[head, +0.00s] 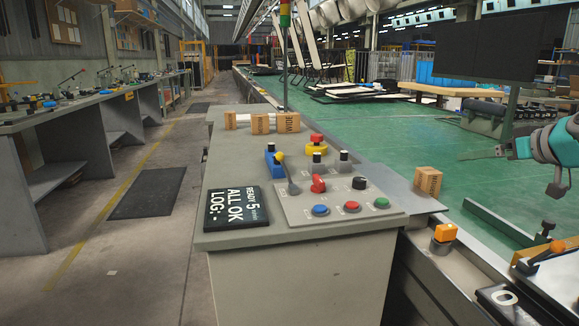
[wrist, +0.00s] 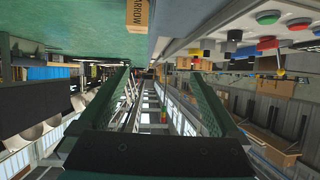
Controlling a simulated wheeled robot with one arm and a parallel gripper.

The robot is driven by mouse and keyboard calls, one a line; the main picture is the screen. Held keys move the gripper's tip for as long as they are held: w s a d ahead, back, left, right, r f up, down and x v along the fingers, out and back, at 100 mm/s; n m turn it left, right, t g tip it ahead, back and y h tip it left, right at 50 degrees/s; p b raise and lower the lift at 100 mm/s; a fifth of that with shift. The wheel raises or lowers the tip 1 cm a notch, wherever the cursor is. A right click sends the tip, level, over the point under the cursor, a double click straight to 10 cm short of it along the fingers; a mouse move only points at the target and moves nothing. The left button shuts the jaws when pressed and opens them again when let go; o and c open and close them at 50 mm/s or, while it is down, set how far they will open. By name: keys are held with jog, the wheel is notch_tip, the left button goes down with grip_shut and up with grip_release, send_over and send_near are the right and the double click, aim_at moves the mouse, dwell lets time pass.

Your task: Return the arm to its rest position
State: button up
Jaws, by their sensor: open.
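My gripper (head: 500,151) is at the right edge of the head view, at the end of my teal arm, raised to the right of the console. In the wrist view my gripper (wrist: 167,72) shows two green fingers spread wide apart with nothing between them. The wrist view is upside down. A wooden block (head: 428,181) stands on the grey plate right of the console, left of and below my gripper. A block marked ARROW (wrist: 138,14) shows at the top of the wrist view, apart from the fingers.
The console (head: 300,270) carries buttons, a red lever knob (head: 318,184), a black display (head: 231,208) and several wooden blocks at its back. An orange-topped knob (head: 445,232) stands at the right. A dark monitor (head: 487,48) is behind my arm. Green floor (head: 400,140) lies open beyond.

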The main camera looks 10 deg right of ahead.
jog(key=a+f+n+g+y, duration=0.2)
jog(key=a+f+g, duration=0.15)
jog(key=a, duration=1.55)
jog(key=s+a+f+g, duration=0.2)
jog(key=s+a+f, duration=0.35)
jog(key=a, duration=0.25)
jog(key=s+a+f+g, duration=0.3)
jog(key=s+a+f, duration=0.2)
jog(key=a+f, duration=0.15)
jog(key=s+a+f+m+g+h+b, duration=0.1)
jog(key=s+f+m+g+h+b, duration=0.2)
jog(key=s+f, duration=1.8)
jog(key=s+g+h+b, duration=0.1)
jog(key=s+g+b, duration=0.1)
jog(key=g, duration=0.1)
jog(key=shift+s+a+f+b, duration=0.2)
jog(key=shift+a+f+b, duration=0.05)
jog(key=shift+f+b, duration=0.05)
